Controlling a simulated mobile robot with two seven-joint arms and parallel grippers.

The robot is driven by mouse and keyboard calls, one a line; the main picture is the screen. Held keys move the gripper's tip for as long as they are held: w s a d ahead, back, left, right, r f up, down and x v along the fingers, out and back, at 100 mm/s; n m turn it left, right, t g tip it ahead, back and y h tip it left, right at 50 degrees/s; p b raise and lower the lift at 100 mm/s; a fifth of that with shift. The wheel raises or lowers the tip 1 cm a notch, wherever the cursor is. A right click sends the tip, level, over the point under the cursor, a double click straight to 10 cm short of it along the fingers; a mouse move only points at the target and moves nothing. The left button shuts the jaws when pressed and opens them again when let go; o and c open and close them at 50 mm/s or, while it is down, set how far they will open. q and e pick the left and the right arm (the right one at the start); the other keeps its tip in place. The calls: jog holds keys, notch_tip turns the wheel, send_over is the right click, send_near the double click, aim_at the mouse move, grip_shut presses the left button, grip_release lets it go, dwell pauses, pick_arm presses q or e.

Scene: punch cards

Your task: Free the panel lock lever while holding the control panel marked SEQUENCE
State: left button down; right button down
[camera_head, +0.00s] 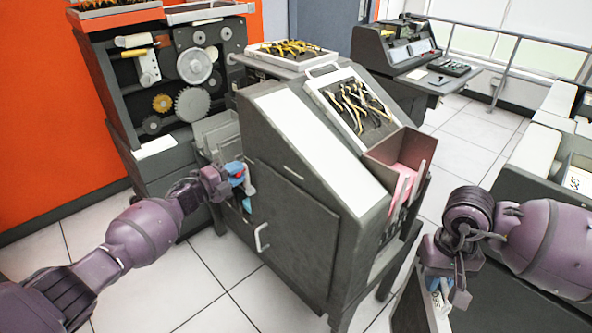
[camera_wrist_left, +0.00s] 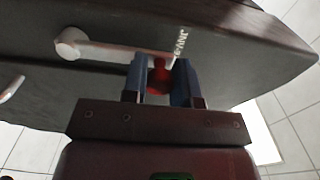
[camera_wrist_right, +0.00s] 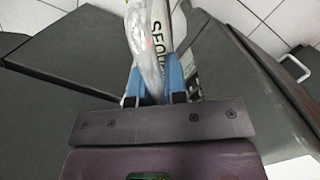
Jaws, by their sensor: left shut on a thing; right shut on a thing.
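The lock lever (camera_wrist_left: 110,50) shows in the left wrist view as a silver bar with a round pivot at its left end and a red knob (camera_wrist_left: 159,76) at the other. My left gripper (camera_wrist_left: 160,78) is shut on the red knob. In the head view my left gripper (camera_head: 238,175) is at the left side of the grey machine. The control panel (camera_wrist_right: 157,30), white with letters reading "SEQU", is between the blue fingers of my right gripper (camera_wrist_right: 155,85), which is shut on it. The rest of the word is hidden. In the head view my right gripper (camera_head: 440,287) is at the lower right.
The grey machine (camera_head: 290,215) stands in the middle, with a tray of cables (camera_head: 352,105) and a reddish bin (camera_head: 400,158) on top. A cabinet with gears (camera_head: 193,65) stands behind left. A console (camera_head: 395,45) is at the back. Tiled floor (camera_head: 215,285) is open in front.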

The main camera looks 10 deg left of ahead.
pick_arm(q)
jog(key=shift+a, duration=0.1)
pick_arm(e)
jog(key=shift+r, duration=0.15)
pick_arm(q)
jog(key=c, duration=0.9)
grip_release()
pick_arm(e)
jog(key=shift+w, duration=0.1)
jog(key=shift+r, duration=0.25)
pick_arm(q)
jog(key=p+v, duration=0.1)
jog(key=v, duration=1.1)
pick_arm(e)
notch_tip(320, 180, up, 2)
pick_arm(q)
jog(key=shift+w, duration=0.1)
jog(key=shift+a, duration=0.1)
